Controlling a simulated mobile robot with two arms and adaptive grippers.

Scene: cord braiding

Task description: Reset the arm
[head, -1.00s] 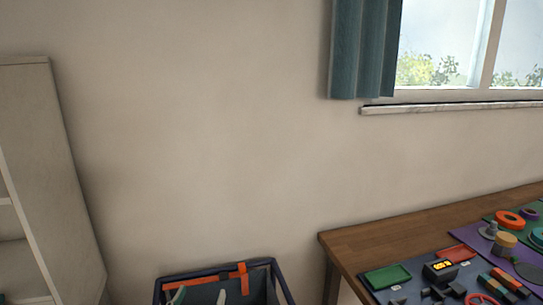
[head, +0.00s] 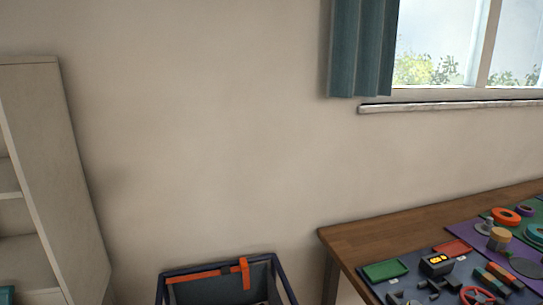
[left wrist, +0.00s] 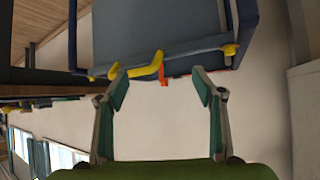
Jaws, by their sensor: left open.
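My left gripper (left wrist: 162,90) shows in the left wrist view with its two fingers wide apart and nothing between them. Its fingertips point toward a dark-framed bin (left wrist: 160,28), which fills the top of that view. I cannot tell whether they touch it. In the head view the same kind of bin (head: 208,265) stands at the bottom, left of the table, with its lower part cut off. Neither gripper shows clearly in the head view. My right gripper is out of sight.
A wooden table (head: 365,236) at the right holds coloured mats, a green tray (head: 386,270), a small black device (head: 437,264) and tape rolls (head: 506,217). A pale shelf unit (head: 70,190) stands at the left. Bare wall lies between them.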

